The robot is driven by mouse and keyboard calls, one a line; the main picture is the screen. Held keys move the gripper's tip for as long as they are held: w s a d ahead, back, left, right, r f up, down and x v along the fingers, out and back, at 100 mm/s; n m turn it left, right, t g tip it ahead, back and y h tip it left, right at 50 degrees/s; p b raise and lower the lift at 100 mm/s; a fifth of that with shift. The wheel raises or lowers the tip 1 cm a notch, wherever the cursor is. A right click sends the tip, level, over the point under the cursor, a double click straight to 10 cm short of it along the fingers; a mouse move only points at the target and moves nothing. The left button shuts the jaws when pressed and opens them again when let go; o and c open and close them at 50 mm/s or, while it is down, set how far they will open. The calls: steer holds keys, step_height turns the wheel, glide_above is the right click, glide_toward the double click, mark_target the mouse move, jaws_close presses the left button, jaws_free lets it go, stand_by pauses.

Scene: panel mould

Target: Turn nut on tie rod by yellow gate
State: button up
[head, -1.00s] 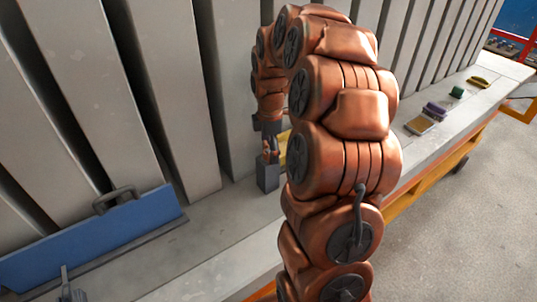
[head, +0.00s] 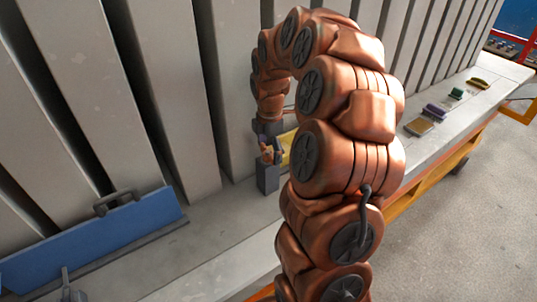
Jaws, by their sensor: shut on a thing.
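The yellow gate (head: 287,147) stands on the bench behind my arm, and only part of it shows. A grey block (head: 267,179) stands beside it at its left. A small copper-coloured nut (head: 267,154) sits at the top of this block; the tie rod itself is too small or hidden to make out. My gripper (head: 268,142) points down from the arched arm and is shut on the nut. Its fingers are small and partly hidden, so their exact fit on the nut is hard to see.
A blue gate (head: 90,240) with a dark handle stands at the left. Tall grey panels (head: 175,90) rise close behind my gripper. A sponge-like block (head: 419,126), a purple brush (head: 436,109), a green block (head: 456,93) and a yellow item (head: 479,83) lie along the bench at right.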

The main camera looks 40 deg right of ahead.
steer(key=shift+n, duration=0.3)
steer(key=shift+r+n+p, duration=0.1)
steer(key=shift+n+p, duration=0.45)
steer(key=shift+n, duration=1.15)
steer(key=shift+w+n+p, duration=0.1)
steer(key=shift+n+p, duration=0.55)
steer(key=shift+n, duration=0.05)
steer(key=shift+n+p, duration=0.45)
steer(key=shift+n, duration=0.35)
